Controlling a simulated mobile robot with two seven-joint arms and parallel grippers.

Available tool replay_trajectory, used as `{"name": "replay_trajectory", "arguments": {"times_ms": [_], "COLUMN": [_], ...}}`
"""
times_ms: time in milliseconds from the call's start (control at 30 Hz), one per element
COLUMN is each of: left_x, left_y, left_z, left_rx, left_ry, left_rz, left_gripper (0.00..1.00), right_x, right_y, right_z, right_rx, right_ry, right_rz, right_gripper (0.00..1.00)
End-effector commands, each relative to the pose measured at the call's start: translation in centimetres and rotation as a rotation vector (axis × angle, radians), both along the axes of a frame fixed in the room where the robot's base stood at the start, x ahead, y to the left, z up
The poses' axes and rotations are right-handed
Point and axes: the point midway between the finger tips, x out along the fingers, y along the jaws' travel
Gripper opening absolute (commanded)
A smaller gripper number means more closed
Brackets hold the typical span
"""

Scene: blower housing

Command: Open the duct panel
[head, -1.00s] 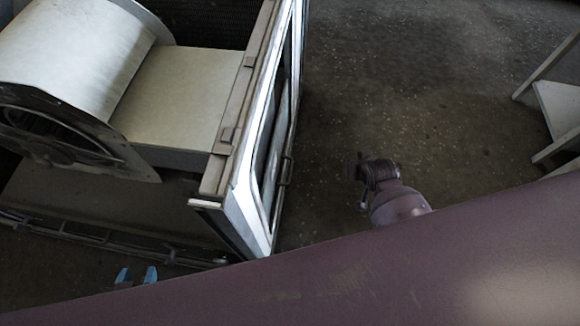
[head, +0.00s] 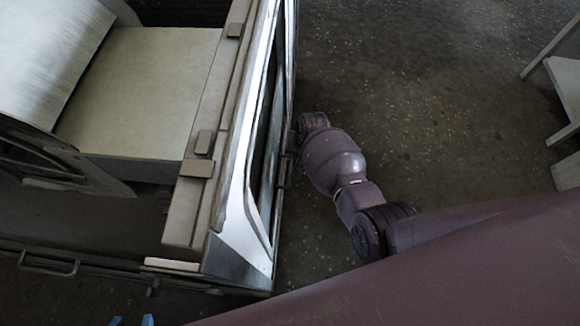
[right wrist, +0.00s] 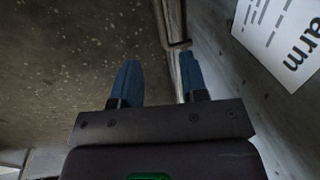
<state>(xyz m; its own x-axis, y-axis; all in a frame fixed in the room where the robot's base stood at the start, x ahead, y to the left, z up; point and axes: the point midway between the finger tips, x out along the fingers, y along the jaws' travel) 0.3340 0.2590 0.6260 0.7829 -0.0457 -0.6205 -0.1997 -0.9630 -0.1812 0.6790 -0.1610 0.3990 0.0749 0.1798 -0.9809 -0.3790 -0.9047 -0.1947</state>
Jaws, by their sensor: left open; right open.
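The duct panel (head: 238,215) is the pale framed right side of the blower housing and looks closed. A small dark handle (head: 284,170) juts from its outer face. My right arm's wrist end is beside the panel near this handle; its fingers are hidden in the head view. In the right wrist view my right gripper (right wrist: 160,80) is open, with two blue fingers apart. A thin dark bar, probably the handle (right wrist: 180,44), shows just beyond the fingertips, nearer the right finger. My left gripper (head: 132,320) is open at the bottom edge, left of the panel, mostly cut off.
The blower housing (head: 140,95) fills the left, with a bar handle (head: 48,266) on its near edge. A sign (right wrist: 285,35) with lettering shows on a grey surface. A pale shelf or table (head: 560,90) stands at the right. Floor between is clear.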

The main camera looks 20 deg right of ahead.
Motion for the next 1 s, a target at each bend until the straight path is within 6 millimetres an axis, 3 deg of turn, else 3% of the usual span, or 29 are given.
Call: {"name": "replay_trajectory", "arguments": {"times_ms": [233,600,1000], "left_x": [-0.7,-0.3,-0.1], "left_y": [-0.1,0.4,0.7], "left_z": [-1.5,-1.3,-0.9], "left_rx": [0.01,-0.045,-0.068], "left_ry": [0.017,-0.112,-0.176], "left_rz": [-0.016,0.016,0.033], "left_gripper": [0.43,0.43,0.43], "right_x": [-0.3,0.1,0.8], "right_y": [0.5,1.4,1.9], "right_z": [-3.5,-8.9,-10.5], "right_rx": [0.001,0.0,-0.001], "right_ry": [0.012,0.011,0.0], "right_rz": [0.0,0.0,0.0], "right_gripper": [0.4,0.4,0.4]}}
